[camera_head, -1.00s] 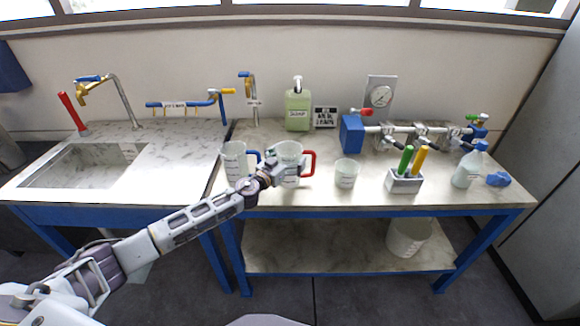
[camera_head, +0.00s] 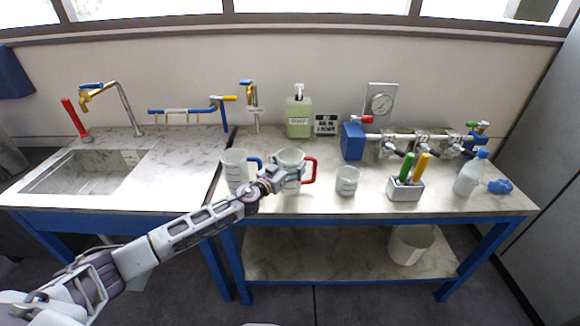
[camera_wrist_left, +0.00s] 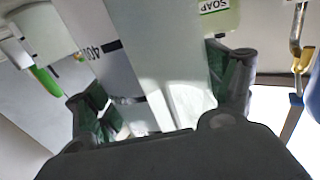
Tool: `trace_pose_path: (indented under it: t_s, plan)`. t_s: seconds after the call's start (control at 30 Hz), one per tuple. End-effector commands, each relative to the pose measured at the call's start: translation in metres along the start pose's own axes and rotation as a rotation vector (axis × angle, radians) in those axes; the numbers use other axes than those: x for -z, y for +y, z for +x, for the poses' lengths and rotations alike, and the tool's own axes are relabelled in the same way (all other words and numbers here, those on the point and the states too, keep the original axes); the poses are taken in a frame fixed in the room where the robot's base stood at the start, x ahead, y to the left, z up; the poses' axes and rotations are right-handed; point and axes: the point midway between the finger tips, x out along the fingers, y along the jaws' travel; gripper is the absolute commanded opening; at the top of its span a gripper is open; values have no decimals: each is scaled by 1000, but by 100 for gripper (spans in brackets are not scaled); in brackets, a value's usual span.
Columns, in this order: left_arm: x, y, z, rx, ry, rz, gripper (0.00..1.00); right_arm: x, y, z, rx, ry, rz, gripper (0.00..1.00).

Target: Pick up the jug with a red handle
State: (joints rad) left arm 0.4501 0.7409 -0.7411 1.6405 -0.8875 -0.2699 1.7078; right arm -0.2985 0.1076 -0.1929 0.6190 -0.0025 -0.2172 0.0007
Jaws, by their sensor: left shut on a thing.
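The white jug with a red handle (camera_head: 311,172) stands upright near the front left of the workbench, its handle to the right. My left gripper (camera_head: 284,176) is shut on the jug's body from the front left and covers part of it. In the left wrist view the jug's pale wall (camera_wrist_left: 165,60), with a dark 400 mark, fills the space between the two fingers (camera_wrist_left: 165,98). I cannot tell whether its base is clear of the worktop. A similar jug with a blue handle (camera_head: 234,168) stands close by on the left. My right gripper is out of view.
A small beaker (camera_head: 347,181) stands to the right, then a holder (camera_head: 405,189) with green and yellow tools and a wash bottle (camera_head: 470,174). The soap bottle (camera_head: 298,117) and a pipe rig (camera_head: 410,137) stand behind. The sink (camera_head: 85,172) is at left.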

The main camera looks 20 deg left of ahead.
Motion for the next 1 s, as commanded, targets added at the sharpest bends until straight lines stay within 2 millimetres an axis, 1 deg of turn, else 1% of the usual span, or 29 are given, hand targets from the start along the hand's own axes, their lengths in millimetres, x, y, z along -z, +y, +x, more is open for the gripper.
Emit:
trace_pose_path:
  t_s: [0.27,0.5,0.67,0.8,1.0]
  plan:
    - [20,-1,0,0,3,2,56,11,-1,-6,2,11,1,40]
    - [48,-1,0,-1,3,2,56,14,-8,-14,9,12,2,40]
    - [68,-2,0,0,4,2,56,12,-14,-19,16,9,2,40]
    - [82,-2,0,0,2,2,56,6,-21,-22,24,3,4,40]
    - [95,-2,0,0,2,2,56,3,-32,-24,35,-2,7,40]
